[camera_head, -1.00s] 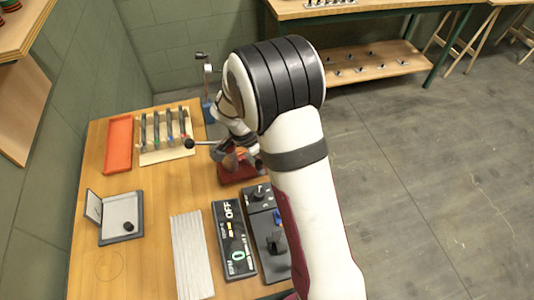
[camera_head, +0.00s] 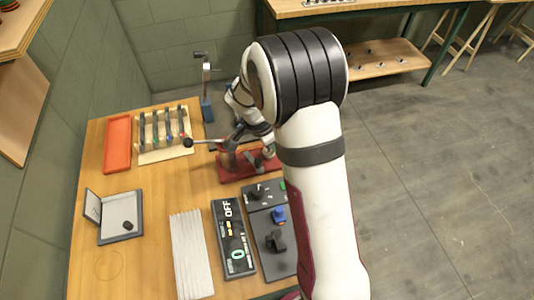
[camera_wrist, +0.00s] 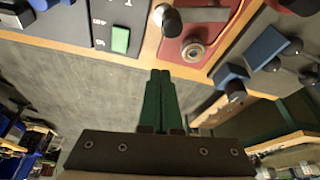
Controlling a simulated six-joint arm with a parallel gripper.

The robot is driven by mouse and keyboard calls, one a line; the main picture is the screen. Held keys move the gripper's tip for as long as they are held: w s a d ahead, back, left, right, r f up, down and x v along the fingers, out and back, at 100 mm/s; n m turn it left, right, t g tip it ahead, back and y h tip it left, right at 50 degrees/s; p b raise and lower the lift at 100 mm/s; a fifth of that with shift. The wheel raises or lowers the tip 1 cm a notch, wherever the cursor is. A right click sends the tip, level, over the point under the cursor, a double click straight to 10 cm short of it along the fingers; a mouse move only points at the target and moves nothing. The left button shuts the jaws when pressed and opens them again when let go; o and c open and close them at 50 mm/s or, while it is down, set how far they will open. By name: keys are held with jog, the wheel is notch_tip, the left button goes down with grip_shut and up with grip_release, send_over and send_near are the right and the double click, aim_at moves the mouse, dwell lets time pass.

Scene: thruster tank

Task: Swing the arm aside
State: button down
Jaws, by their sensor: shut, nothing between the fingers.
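My arm (camera_head: 318,180) is white with a black ribbed joint and stands at the right edge of the wooden table (camera_head: 150,190). In the wrist view my gripper (camera_wrist: 160,74) shows as two dark green fingers, shut together with nothing between them. In the head view the fingers are hidden behind my arm.
A red clamp fixture (camera_head: 240,170) with a black-knobbed lever stands close left of my arm. A blue upright stand (camera_head: 207,108), a control panel (camera_head: 270,240) and an OFF display (camera_head: 232,240) are nearby. Open floor (camera_head: 440,180) lies right.

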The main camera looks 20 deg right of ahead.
jog(key=v, duration=0.8)
jog(key=shift+r, duration=0.25)
jog(key=shift+w+a, duration=0.1)
jog(key=s+a+r+n+y, duration=0.1)
jog(key=s+a+n+y, duration=0.1)
jog(key=s, duration=0.7)
jog(key=s+a+r+n+y, duration=0.1)
jog(key=s+n, duration=0.3)
jog(key=s, duration=0.5)
jog(key=s+a+r+n+g+y, duration=0.1)
jog(key=s+a+r+n+y, duration=0.1)
jog(key=s, duration=0.7)
jog(key=shift+s+a+r+n+y, duration=0.3)
jog(key=shift+a+r+n, duration=0.35)
jog(key=shift+n, duration=0.35)
